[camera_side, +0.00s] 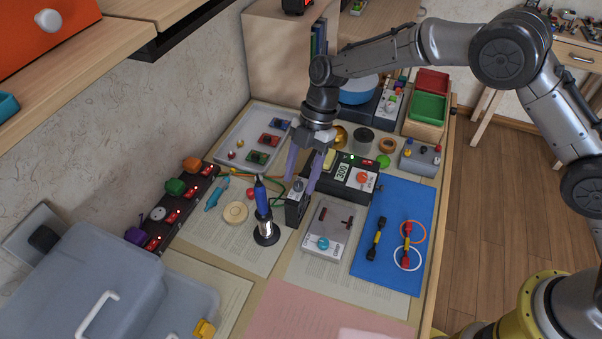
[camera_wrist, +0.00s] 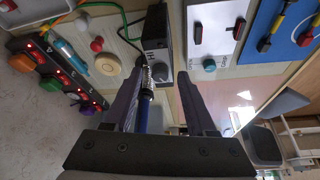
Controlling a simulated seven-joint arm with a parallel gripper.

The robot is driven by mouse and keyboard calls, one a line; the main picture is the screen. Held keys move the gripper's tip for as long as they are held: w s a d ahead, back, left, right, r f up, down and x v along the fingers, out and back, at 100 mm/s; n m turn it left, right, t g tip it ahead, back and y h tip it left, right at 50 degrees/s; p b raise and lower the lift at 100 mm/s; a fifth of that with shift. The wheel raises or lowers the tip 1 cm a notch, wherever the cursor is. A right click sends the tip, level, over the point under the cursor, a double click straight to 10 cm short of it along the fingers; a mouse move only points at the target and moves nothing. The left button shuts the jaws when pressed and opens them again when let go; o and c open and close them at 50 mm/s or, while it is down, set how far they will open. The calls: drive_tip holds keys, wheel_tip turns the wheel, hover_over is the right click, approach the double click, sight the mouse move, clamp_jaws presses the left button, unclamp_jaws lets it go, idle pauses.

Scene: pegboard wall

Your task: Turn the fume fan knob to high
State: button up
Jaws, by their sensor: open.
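My gripper (camera_side: 300,184) points down over the bench with its two purple-grey fingers apart and nothing held. A small black box (camera_side: 293,212) with a grey round knob (camera_side: 298,186) on it stands just below the fingertips. In the wrist view the black box (camera_wrist: 155,33) shows ahead, and its grey knob (camera_wrist: 156,76) appears between the fingertips (camera_wrist: 162,76). I cannot tell whether the fingers touch the knob. No label naming the fume fan is readable, and the knob's setting cannot be read.
A blue-handled iron (camera_side: 262,198) stands upright close left of the black box. A grey box with a teal knob (camera_side: 322,243) is to its right. The station with a 300 display (camera_side: 342,172) and orange knob (camera_side: 361,178) is behind. A blue mat (camera_side: 378,263) lies further right.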

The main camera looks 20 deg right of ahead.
clamp_jaws()
